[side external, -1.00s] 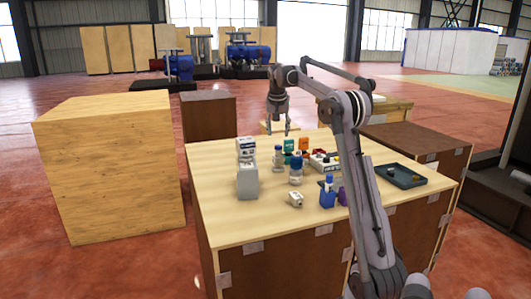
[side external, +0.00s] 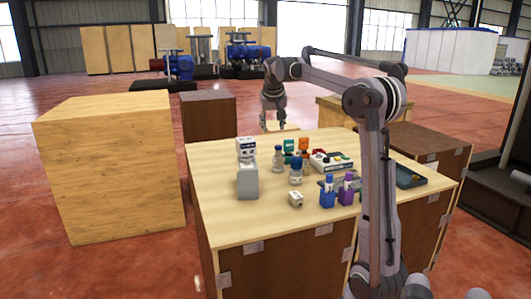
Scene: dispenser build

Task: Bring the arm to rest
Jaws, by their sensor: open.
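My arm rises at the right of the side external view and bends left over the table. My gripper (side external: 274,121) hangs fingers-down above the far side of the table (side external: 217,192). It is open, with nothing between its fingers, and is apart from the objects below it. On the table stand a grey dispenser-like block (side external: 248,182), a white box (side external: 245,149), a clear bottle with a blue cap (side external: 296,172), a blue bottle (side external: 327,193) and a purple bottle (side external: 347,190).
A small white part (side external: 296,199) lies near the table's front. A dark tray (side external: 410,178) is partly hidden behind my arm. A large wooden crate (side external: 110,165) stands left, with a brown box (side external: 209,115) behind. The table's left front is bare.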

